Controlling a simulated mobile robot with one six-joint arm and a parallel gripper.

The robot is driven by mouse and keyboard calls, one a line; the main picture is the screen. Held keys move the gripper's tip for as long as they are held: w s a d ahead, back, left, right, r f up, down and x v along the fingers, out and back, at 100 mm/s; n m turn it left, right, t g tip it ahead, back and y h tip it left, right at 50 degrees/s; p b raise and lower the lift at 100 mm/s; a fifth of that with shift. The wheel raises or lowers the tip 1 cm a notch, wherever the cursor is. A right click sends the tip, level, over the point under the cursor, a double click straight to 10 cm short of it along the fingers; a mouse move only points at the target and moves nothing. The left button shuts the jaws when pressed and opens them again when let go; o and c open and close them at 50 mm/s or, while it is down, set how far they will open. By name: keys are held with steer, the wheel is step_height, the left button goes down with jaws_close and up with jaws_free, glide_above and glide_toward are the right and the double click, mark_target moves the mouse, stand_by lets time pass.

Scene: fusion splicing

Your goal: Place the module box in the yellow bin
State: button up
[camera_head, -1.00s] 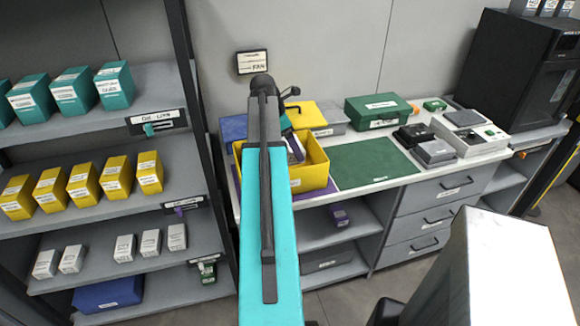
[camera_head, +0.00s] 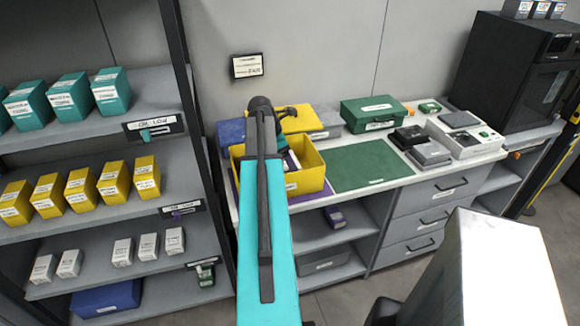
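The yellow bin (camera_head: 310,181) stands at the left end of the white worktop, partly hidden by my teal and black arm. My gripper (camera_head: 285,154) points down into the bin, mostly hidden behind my arm. A small dark box with a white label, which looks like the module box (camera_head: 292,161), shows at the gripper's end inside the bin's opening, below the rim. I cannot tell whether the fingers are shut on it or whether it touches the bin floor.
A green mat (camera_head: 365,163) lies right of the bin. A green case (camera_head: 373,113), grey devices (camera_head: 428,153) and a black cabinet (camera_head: 510,75) stand beyond. A shelf rack (camera_head: 75,225) with teal, yellow and white boxes is at left. A dark purple box (camera_head: 335,216) sits below the worktop.

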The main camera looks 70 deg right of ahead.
steer(key=shift+f+p, duration=0.3)
steer(key=shift+f, duration=1.15)
steer(key=shift+f, duration=0.1)
steer(key=o, duration=1.1)
steer(key=shift+b+v, duration=1.15)
steer(key=shift+v, duration=5)
steer(key=shift+s, duration=0.15)
steer(key=shift+a, duration=0.1)
